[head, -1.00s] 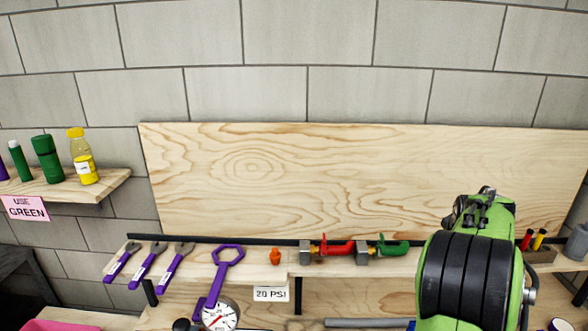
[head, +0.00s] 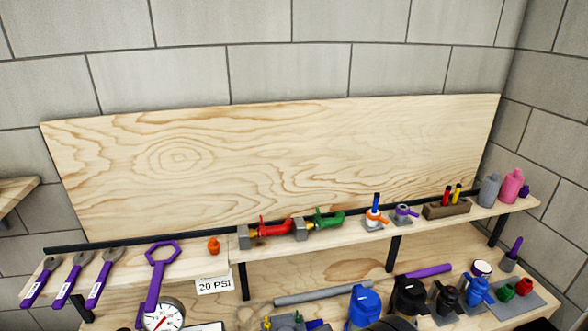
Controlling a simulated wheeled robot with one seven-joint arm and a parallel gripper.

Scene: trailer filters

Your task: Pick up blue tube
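A small upright blue piece (head: 376,200) stands on the shelf, in or behind an orange and white fitting (head: 375,217); I cannot tell whether it is a tube. On the bench below lie a long grey tube (head: 312,295) and a shorter purple tube (head: 428,271). Another small blue piece (head: 316,324) shows at the bottom edge, mostly cut off. No lying tube that is clearly blue shows. My gripper is not in view.
The wooden shelf (head: 205,262) carries purple-handled wrenches (head: 68,280), red (head: 275,226) and green (head: 322,221) valves, and a wooden holder (head: 446,209). A gauge (head: 163,316) and blue (head: 364,305) and black (head: 408,293) containers crowd the bench.

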